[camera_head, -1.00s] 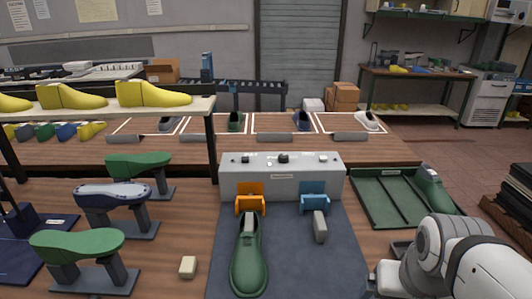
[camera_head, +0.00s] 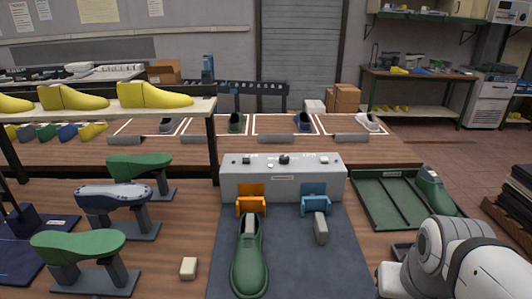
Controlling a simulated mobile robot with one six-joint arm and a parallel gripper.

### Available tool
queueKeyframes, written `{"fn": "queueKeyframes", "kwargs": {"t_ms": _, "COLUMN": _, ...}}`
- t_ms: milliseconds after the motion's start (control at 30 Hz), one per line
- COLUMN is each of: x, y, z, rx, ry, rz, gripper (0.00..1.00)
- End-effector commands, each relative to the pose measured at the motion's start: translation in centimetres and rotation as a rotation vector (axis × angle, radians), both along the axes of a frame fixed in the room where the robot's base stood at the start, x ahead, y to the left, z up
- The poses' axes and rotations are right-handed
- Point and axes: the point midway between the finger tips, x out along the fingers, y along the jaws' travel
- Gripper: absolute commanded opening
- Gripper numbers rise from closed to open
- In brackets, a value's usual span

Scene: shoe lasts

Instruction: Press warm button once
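A grey control box (camera_head: 235,184) stands at the back of the dark mat in the middle of the table. Its top carries a dark knob (camera_head: 284,160) in the middle, a dark control (camera_head: 246,160) at the left and a pale one (camera_head: 323,161) at the right. A small white spot (camera_head: 270,165) shows near the front of the top. The labels are too small to read, so I cannot tell which is the warm button. My white and grey arm fills the lower right corner, apart from the box. My gripper's fingers are not in view.
An orange clamp (camera_head: 251,193) and a blue clamp (camera_head: 314,192) stand before the box. A green shoe (camera_head: 249,262) and a grey block (camera_head: 320,228) lie on the mat (camera_head: 337,270). A green tray (camera_head: 374,208) is at the right, shoe lasts on stands at the left.

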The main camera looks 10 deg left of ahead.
Motion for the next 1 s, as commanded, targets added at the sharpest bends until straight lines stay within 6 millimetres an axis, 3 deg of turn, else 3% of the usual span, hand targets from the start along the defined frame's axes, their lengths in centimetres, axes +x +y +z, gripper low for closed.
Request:
{"fn": "queueKeyframes", "kwargs": {"t_ms": 400, "x": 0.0, "y": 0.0, "z": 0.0, "rx": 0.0, "ry": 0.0, "rz": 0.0, "gripper": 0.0}}
{"fn": "queueKeyframes", "kwargs": {"t_ms": 1000, "x": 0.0, "y": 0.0, "z": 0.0, "rx": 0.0, "ry": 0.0, "rz": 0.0, "gripper": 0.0}}
